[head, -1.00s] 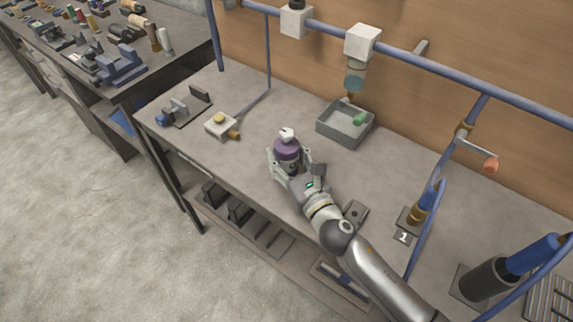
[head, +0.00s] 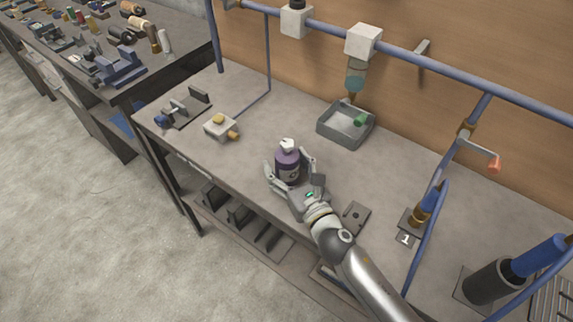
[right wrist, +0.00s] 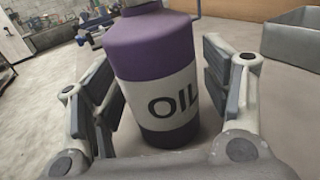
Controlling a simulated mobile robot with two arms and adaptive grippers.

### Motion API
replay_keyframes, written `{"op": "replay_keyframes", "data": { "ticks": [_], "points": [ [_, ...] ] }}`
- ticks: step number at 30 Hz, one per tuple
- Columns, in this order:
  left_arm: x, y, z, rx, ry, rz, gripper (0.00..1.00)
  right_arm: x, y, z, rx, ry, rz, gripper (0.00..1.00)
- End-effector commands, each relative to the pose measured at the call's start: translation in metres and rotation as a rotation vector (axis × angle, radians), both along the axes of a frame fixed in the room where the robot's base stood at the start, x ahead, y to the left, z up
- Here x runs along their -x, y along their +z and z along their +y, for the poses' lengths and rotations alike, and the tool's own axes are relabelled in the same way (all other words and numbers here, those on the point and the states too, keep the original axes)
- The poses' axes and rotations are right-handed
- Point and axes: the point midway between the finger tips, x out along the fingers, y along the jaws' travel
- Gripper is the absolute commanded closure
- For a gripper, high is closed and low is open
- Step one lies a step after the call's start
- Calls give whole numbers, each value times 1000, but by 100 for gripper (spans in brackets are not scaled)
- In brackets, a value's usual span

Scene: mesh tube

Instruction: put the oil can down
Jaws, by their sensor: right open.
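The oil can (head: 288,163) is a purple bottle with a white cap and a pale label, standing upright on the workbench (head: 240,185) near its front edge. It also shows in the right wrist view (right wrist: 160,75), where the label reads "OIL" and its base meets the bench top. My right gripper (head: 290,177) is open around the can, one finger on each side. In the right wrist view gaps show between the fingers (right wrist: 165,105) and the can. My left gripper is not in view.
A grey tray (head: 328,128) with a green item stands behind the can. A blue-handled tool (head: 430,200) stands to the right. Bare bench surrounds the can.

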Motion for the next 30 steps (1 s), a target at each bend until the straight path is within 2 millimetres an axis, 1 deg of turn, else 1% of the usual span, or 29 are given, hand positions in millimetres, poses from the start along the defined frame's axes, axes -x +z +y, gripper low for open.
{"op": "replay_keyframes", "data": {
  "ticks": [6, 8, 11, 18, 21, 24, 30],
  "points": [
    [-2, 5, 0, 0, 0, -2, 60, 0, 5, 0, 1, 0, 0, 29],
    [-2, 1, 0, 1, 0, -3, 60, 7, 1, -4, 2, 0, 1, 29],
    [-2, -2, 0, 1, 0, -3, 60, 22, 0, -11, 2, 0, 2, 29],
    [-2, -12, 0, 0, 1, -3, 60, 66, -1, -33, 1, 0, 3, 29],
    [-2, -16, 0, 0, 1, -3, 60, 81, 0, -41, 1, 0, 2, 29],
    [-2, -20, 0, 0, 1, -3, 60, 93, 0, -47, 1, 0, 2, 29],
    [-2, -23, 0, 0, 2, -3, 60, 105, 2, -54, 0, 0, 0, 29]
  ]
}}
